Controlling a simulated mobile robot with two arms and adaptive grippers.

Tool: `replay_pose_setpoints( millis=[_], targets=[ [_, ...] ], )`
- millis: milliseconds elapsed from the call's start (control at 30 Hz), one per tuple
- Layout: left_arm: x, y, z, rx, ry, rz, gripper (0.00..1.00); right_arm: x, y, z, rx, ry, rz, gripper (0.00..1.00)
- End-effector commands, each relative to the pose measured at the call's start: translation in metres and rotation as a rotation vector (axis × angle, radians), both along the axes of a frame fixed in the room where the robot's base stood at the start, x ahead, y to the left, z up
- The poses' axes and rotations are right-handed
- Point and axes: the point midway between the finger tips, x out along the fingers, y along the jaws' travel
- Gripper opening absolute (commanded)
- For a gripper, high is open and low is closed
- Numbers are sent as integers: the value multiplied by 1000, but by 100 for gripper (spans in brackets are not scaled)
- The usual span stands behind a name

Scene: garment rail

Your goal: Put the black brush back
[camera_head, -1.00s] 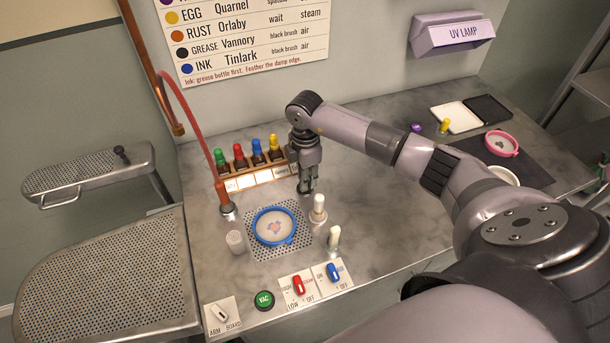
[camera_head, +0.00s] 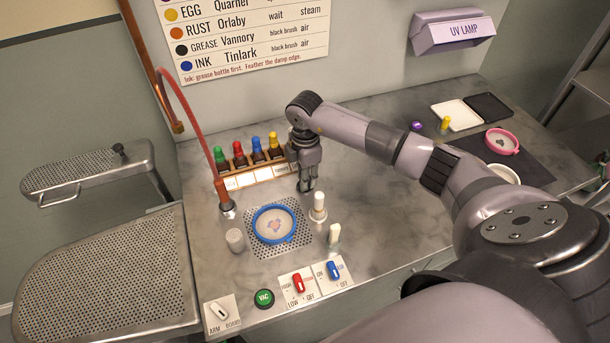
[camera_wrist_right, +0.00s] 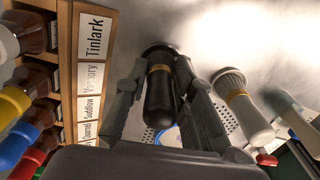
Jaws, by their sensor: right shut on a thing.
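The black brush (camera_wrist_right: 160,95), with a yellow band and a dark ribbed end, is between the fingers of my right gripper (camera_wrist_right: 165,100) in the right wrist view. The gripper is shut on it. In the head view my right gripper (camera_head: 306,186) points down over the counter, just right of the bottle rack, and mostly hides the brush. I cannot tell whether the brush touches the counter. A white brush (camera_head: 318,203) stands on a small round base to the front right of the gripper; it also shows in the wrist view (camera_wrist_right: 242,105). My left gripper is out of view.
The bottle rack (camera_head: 247,178) holds several bottles with coloured caps, close left of the gripper. A blue hoop (camera_head: 257,237) lies on a perforated plate. A smaller pale brush (camera_head: 334,236) stands near the switches. A grey cup (camera_head: 235,240) stands left.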

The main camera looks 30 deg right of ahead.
Motion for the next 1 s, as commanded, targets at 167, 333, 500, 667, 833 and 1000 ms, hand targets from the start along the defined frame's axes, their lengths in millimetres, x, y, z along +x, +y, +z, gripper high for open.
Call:
replay_pose_setpoints(
  millis=[167, 333, 500, 667, 833, 1000],
  targets=[
    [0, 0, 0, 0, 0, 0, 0, 0, 0, 0, 0, 0, 0, 30],
    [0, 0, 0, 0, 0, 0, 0, 0, 0, 0, 0, 0, 0, 42],
    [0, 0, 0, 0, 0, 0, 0, 0, 0, 0, 0, 0, 0, 46],
    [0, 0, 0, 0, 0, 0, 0, 0, 0, 0, 0, 0, 0, 49],
    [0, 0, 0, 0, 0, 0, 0, 0, 0, 0, 0, 0, 0, 60],
    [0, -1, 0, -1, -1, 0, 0, 0, 0, 0, 0, 0, 0, 60]
  ],
)
